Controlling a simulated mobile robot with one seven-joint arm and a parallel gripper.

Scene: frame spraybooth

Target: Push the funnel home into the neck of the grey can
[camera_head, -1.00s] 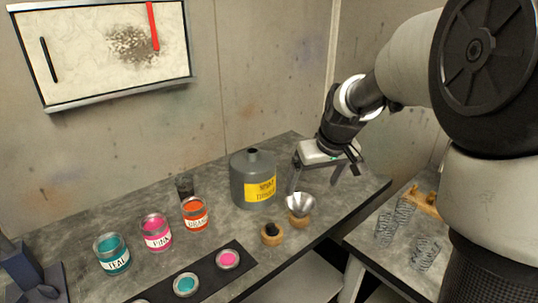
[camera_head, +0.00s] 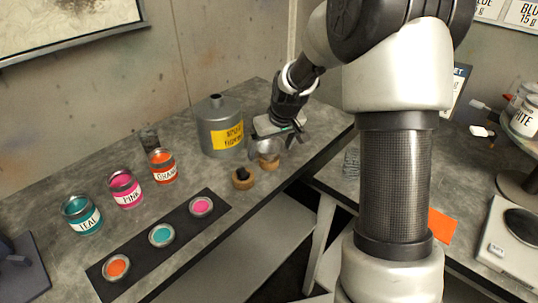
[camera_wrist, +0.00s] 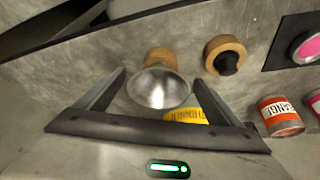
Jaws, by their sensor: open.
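The metal funnel (camera_head: 264,148) rests in a round wooden holder (camera_head: 268,161) on the bench, to the right of the grey can. The grey can (camera_head: 222,142) stands upright with a yellow label, and its narrow neck (camera_head: 215,98) has no funnel in it. My gripper (camera_head: 276,141) is open and low over the bench beside the funnel. In the wrist view the funnel (camera_wrist: 160,88) shows its wide mouth between the two open fingers (camera_wrist: 160,77), apart from both as far as I can tell. The can's yellow label (camera_wrist: 184,115) shows partly behind my gripper.
A wooden ring with a black stopper (camera_head: 243,177) stands close to the funnel's holder. Teal (camera_head: 82,215), pink (camera_head: 126,188) and orange (camera_head: 162,166) paint tins stand left. A black strip (camera_head: 130,255) carries small paint pots. The bench's front edge is near the holders.

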